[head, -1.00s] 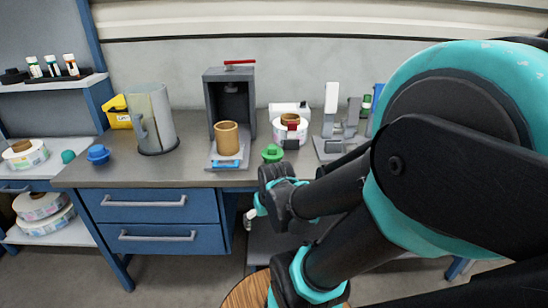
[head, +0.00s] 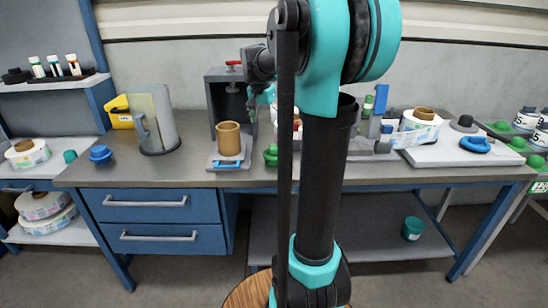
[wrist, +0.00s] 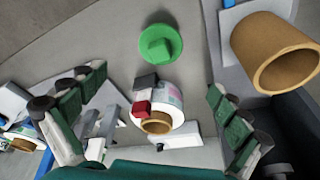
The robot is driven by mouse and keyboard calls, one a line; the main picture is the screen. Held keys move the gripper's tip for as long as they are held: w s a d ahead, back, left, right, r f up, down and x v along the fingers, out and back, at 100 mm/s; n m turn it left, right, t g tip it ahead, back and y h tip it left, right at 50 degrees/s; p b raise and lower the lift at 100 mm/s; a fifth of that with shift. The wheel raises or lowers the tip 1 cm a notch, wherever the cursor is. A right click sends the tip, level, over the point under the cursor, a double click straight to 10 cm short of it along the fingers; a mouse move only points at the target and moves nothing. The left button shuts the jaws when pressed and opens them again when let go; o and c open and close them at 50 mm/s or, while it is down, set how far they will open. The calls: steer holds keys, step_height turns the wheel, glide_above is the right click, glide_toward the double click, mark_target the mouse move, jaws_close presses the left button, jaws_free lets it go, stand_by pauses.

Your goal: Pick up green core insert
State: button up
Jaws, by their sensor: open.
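The green core insert (head: 271,155) stands near the front of the bench, just right of the cardboard core, partly covered by my arm in the head view. In the wrist view the green insert (wrist: 159,46) shows whole, a round flange with a raised block, above and between the fingers. My gripper (wrist: 156,82) is open, with its green-padded fingers spread wide and nothing between them. The insert is apart from both fingers. In the head view the gripper end is mostly hidden behind my arm.
A cardboard core (head: 228,138) on a grey stand is left of the insert; it also shows in the wrist view (wrist: 274,52). A label reel (wrist: 164,105) with a red-and-black block is close by. Bare bench lies in front.

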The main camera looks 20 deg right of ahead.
mark_target(273, 148)
steer(key=x, duration=1.5)
steer(key=shift+a, duration=0.15)
steer(key=c, duration=1.3)
